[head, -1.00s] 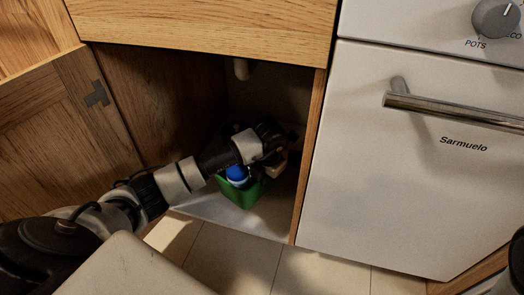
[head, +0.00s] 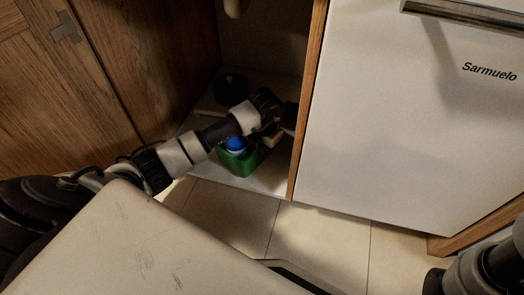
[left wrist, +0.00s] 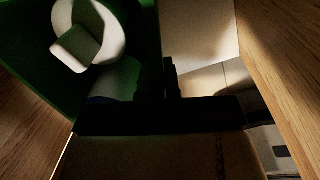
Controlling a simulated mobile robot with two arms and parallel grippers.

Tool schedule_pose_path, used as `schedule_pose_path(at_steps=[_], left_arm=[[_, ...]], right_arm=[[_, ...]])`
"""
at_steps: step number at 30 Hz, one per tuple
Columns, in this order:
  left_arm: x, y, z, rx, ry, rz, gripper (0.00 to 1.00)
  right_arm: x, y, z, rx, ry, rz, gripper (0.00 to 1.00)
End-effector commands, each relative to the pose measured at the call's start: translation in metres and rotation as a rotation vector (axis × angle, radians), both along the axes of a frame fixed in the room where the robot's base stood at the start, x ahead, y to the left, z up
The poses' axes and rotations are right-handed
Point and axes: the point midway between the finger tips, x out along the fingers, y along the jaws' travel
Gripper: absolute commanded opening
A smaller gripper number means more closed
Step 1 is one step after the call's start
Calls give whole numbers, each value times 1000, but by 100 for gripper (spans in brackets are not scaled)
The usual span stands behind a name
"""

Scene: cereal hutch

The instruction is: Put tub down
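The green tub (head: 245,165) is low inside the open cabinet, close to its floor near the front edge. A blue-capped item (head: 235,145) stands in it. In the left wrist view the tub's green inside (left wrist: 25,70) fills the upper left, with a white item (left wrist: 85,38) in it. My left gripper (left wrist: 170,80) appears shut on the tub's rim, its dark fingers close together at the wall. My left wrist hides part of the tub in the head view. I cannot tell whether the tub's base fully touches the floor. My right gripper is out of view.
The cabinet floor (head: 264,181) is pale, with a dark round object (head: 231,88) further back. A wooden side panel (head: 306,100) and a white appliance front (head: 400,120) stand close on the right. An open wooden door (head: 60,100) is on the left.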

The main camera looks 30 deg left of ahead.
Motion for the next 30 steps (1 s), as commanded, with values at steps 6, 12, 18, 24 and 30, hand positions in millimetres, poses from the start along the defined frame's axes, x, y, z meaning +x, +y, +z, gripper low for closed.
schedule_pose_path(at_steps=[6,12,18,24,30], left_arm=[[1,1,-2,1,-4,1,0],[0,0,-5,1,-1,0,7],[0,0,-5,1,-1,0,28],[0,0,-4,1,-1,0,28],[1,-1,16,2,-2,-1,28]], right_arm=[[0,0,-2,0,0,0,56],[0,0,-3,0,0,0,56],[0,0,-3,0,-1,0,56],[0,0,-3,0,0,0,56],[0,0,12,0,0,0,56]])
